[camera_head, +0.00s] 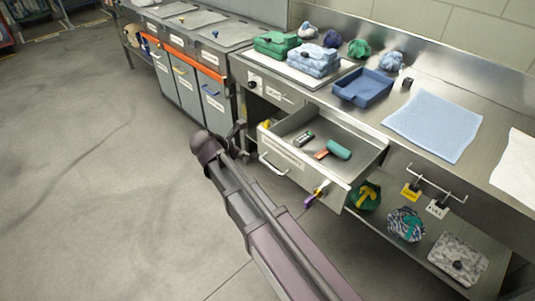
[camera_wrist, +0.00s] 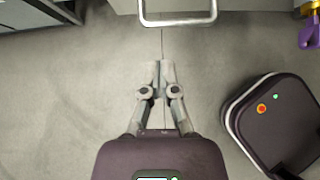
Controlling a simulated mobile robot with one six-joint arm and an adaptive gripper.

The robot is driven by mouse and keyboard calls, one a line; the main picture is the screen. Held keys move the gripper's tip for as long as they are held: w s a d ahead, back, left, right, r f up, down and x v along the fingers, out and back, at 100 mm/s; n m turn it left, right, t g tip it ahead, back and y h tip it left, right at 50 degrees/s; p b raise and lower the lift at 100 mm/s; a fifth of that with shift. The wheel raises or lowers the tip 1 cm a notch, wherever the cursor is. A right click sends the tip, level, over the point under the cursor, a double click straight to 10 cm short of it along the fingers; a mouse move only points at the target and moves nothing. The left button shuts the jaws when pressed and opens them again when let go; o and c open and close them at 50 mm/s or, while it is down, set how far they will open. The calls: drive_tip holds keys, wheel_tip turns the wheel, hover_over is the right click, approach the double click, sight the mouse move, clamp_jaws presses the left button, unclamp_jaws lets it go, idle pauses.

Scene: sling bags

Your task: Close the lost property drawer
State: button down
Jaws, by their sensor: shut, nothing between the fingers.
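The lost property drawer (camera_head: 285,176) stands pulled open from under the steel counter in the head view. Its labelled front faces the lower left. A metal bar handle (camera_head: 270,166) is on that front, and the handle also shows at the top of the wrist view (camera_wrist: 178,22). Inside the drawer lie a dark remote-like item (camera_head: 305,138) and a teal and orange item (camera_head: 338,149). My gripper (camera_head: 241,128) is to the left of the drawer front, apart from it. In the wrist view my gripper (camera_wrist: 158,68) is shut and empty, below the handle over the floor.
A purple and yellow item (camera_head: 317,194) hangs at the drawer front's right end. A blue tray (camera_head: 363,87), folded stacks and a light blue cloth (camera_head: 433,124) lie on the counter. Bags sit on the lower shelf (camera_head: 437,252). The floor (camera_head: 90,150) at left is clear.

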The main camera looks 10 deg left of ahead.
sight(272, 154)
drive_tip(key=b+x, duration=0.7)
drive_tip(key=x, duration=0.3)
drive_tip(key=shift+f, duration=0.15)
drive_tip(key=shift+w+d, duration=0.4)
drive_tip(key=shift+w, duration=0.2)
drive_tip(key=shift+w+d, duration=0.45)
drive_tip(key=shift+w, duration=0.15)
drive_tip(key=shift+w+d, duration=0.35)
drive_tip(key=shift+w, duration=0.1)
drive_tip(key=shift+w, duration=0.1)
